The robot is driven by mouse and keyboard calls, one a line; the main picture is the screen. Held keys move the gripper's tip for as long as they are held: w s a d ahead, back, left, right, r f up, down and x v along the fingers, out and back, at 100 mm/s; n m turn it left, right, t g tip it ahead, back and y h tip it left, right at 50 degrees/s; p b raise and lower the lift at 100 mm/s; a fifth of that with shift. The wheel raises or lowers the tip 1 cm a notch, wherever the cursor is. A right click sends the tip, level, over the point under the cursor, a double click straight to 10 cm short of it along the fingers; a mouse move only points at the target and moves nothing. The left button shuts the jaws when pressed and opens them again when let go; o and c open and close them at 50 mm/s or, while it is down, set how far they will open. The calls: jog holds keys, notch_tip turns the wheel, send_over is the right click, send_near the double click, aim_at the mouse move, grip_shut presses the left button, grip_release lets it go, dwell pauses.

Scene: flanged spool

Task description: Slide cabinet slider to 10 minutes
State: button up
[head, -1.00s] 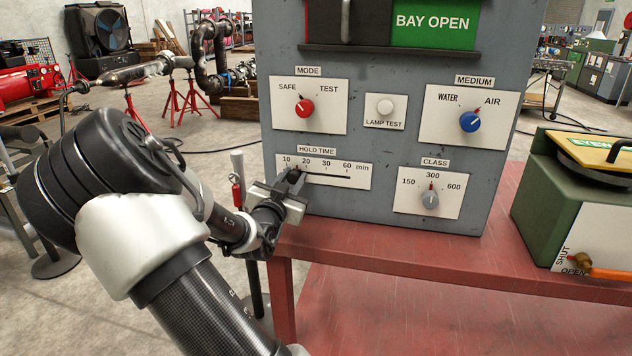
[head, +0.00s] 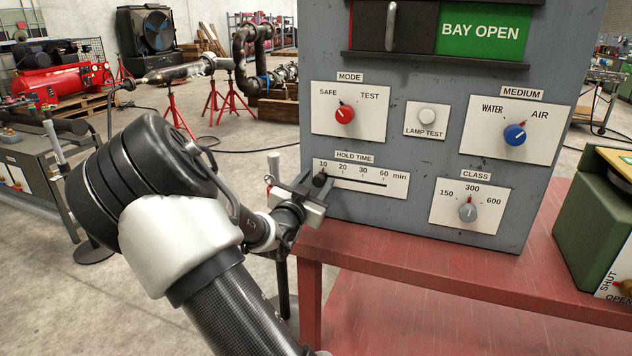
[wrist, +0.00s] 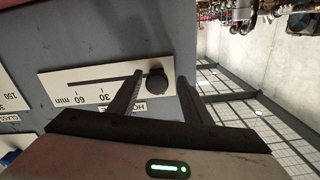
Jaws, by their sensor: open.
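The HOLD TIME slider is on a white plate (head: 370,186) low on the grey cabinet front, with marks 10, 20, 30 and 60 min. Its black knob (head: 319,181) stands at the left end of the slot, under the 10 mark. In the wrist view the round knob (wrist: 156,84) sits at the end of the slot beyond 30. My gripper (head: 312,188) is at the knob in the head view. In the wrist view my gripper (wrist: 160,82) is open, one finger on each side of the knob, with gaps visible. The 10 and 20 marks are hidden there.
On the cabinet are the red MODE knob (head: 344,114), white LAMP TEST button (head: 427,116), blue MEDIUM knob (head: 514,134) and grey CLASS knob (head: 467,211). The cabinet stands on a red table (head: 430,262). A green machine (head: 598,215) is at the right.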

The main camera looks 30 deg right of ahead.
jog(key=p+v, duration=0.2)
jog(key=v, duration=1.5)
jog(key=shift+s+a, duration=0.1)
